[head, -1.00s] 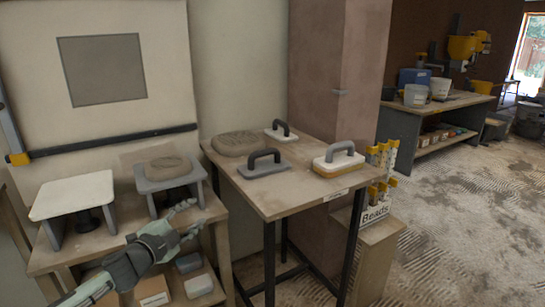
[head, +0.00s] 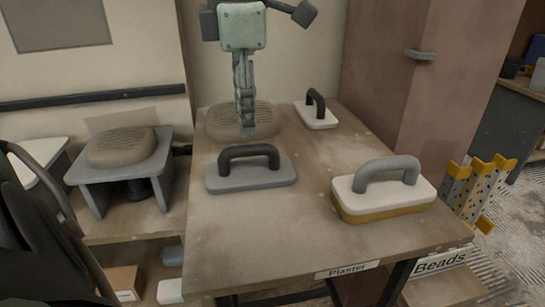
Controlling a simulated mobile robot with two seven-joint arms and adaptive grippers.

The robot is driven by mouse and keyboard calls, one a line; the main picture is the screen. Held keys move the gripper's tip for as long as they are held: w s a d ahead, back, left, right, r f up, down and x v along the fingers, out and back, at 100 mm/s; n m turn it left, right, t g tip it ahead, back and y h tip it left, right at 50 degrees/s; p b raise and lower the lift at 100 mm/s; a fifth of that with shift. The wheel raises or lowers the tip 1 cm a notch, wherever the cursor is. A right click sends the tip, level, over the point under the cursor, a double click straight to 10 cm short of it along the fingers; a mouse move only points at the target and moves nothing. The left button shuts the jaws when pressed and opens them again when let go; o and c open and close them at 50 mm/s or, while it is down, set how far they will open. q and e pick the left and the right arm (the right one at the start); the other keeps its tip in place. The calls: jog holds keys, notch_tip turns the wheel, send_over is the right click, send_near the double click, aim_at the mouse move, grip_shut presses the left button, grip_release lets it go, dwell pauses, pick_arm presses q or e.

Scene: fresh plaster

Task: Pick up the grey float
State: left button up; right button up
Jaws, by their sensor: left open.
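The grey float (head: 250,177) lies flat on the wooden table, a grey plate with a dark arched handle. My left gripper (head: 246,122) comes down from the top of the picture, pale green, with its fingers pointing downward. It is open, seen edge-on so that the fingers overlap. It shows behind the grey float's handle and in front of a round plaster-coloured lump (head: 222,124), apart from the float and holding nothing. My right gripper is not in view.
A white float (head: 317,122) with a black handle lies at the back right. A white-and-yellow float (head: 382,203) with a grey handle lies at the front right. The table (head: 262,245) is bare in front. A grey stand (head: 110,170) bears another lump at left.

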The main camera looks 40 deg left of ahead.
aim_at(247, 146)
pick_arm(q)
jog(key=f, duration=0.4)
jog(key=w+a+f, duration=0.1)
jog(key=f, duration=0.1)
jog(key=shift+f, duration=0.75)
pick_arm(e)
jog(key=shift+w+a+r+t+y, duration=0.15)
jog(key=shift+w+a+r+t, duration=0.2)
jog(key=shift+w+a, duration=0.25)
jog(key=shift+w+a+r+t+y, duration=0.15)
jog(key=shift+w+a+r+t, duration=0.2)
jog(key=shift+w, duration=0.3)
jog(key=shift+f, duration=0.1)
pick_arm(q)
grip_shut()
